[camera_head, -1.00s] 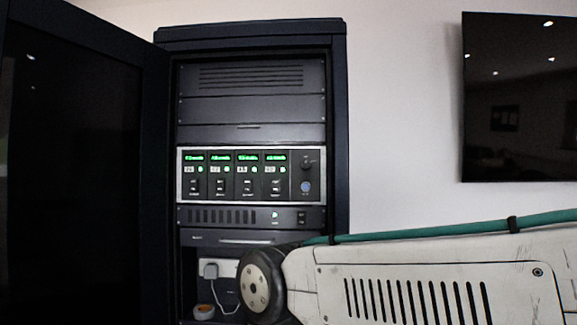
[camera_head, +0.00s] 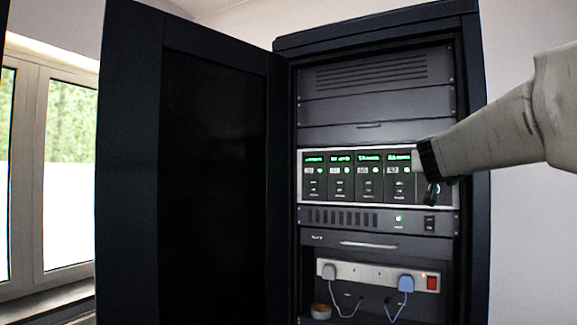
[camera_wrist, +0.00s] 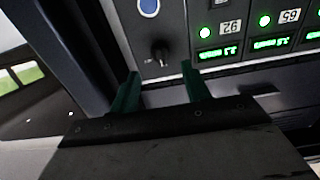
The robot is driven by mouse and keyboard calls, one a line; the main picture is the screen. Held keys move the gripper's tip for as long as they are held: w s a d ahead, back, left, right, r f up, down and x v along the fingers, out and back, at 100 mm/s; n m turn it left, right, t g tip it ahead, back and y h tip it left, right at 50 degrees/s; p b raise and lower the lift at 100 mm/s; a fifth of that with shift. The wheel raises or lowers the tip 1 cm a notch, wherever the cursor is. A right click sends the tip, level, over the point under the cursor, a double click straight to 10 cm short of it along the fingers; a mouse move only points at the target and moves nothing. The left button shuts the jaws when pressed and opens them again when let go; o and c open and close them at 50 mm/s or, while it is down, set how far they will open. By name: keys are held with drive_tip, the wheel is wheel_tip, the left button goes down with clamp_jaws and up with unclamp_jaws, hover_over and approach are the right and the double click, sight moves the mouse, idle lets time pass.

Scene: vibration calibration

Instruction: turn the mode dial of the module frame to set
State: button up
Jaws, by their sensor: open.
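The module frame (camera_head: 378,204) is a silver-edged panel in the rack, with several modules showing green displays and lights. In the wrist view it appears upside down. The mode dial (camera_wrist: 160,53) is a small dark knob on its bare end section, near a blue round button (camera_wrist: 149,7). My gripper (camera_wrist: 160,82) is open and empty. Its two green fingers lie on either side of the dial in the picture, with the tips a little short of it; I cannot tell the exact gap. In the head view my arm hides the dial.
The open rack door (camera_head: 213,160) stands to the left of the rack. Below the frame are a vented unit with a switch (camera_head: 430,223), a drawer handle (camera_head: 368,245) and a power strip (camera_head: 370,273) with plugs and cables. A tape roll (camera_head: 321,311) lies at the bottom.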

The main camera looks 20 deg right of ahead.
drive_tip(key=x, duration=0.5)
drive_tip(key=shift+w, duration=0.1)
drive_tip(key=c, duration=1)
drive_tip(key=shift+o, duration=0.2)
drive_tip(key=shift+m, duration=0.3)
drive_tip(key=m, duration=1.1)
drive_tip(key=shift+d+f, duration=0.15)
